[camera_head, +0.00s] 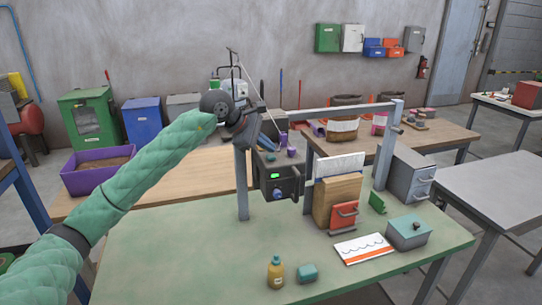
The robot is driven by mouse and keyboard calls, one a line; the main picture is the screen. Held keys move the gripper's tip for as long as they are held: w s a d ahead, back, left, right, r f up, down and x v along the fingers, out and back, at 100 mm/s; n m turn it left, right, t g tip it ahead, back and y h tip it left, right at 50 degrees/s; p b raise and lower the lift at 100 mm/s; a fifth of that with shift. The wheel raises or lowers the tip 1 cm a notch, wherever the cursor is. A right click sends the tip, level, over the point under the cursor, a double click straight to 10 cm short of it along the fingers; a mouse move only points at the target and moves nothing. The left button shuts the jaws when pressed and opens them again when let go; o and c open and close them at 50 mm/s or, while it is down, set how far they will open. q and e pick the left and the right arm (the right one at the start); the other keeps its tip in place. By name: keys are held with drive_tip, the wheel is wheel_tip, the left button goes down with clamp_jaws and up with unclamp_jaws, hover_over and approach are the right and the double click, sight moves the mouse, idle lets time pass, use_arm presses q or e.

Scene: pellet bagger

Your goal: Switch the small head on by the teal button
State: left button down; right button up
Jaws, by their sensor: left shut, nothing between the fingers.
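The small head looks to be the dark box (291,181) on the gantry at the middle of the green table. A green lit patch (275,176) glows on its front, with a round blue knob or button (278,195) below. I cannot clearly make out a teal button on it. Small purple parts stand on or behind its top. My left gripper (266,145) reaches in from the left above and behind the box; its fingers are small and dark, shut with nothing between them, and contact cannot be told. My right gripper is not in view.
A grey post (241,185) stands left of the box and a crossbar (335,110) spans above. The table's left part is clear.

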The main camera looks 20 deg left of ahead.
sight(267, 156)
use_arm(q)
drive_tip(key=shift+r, duration=0.35)
wheel_tip(267, 156, up, 6)
idle(0.8)
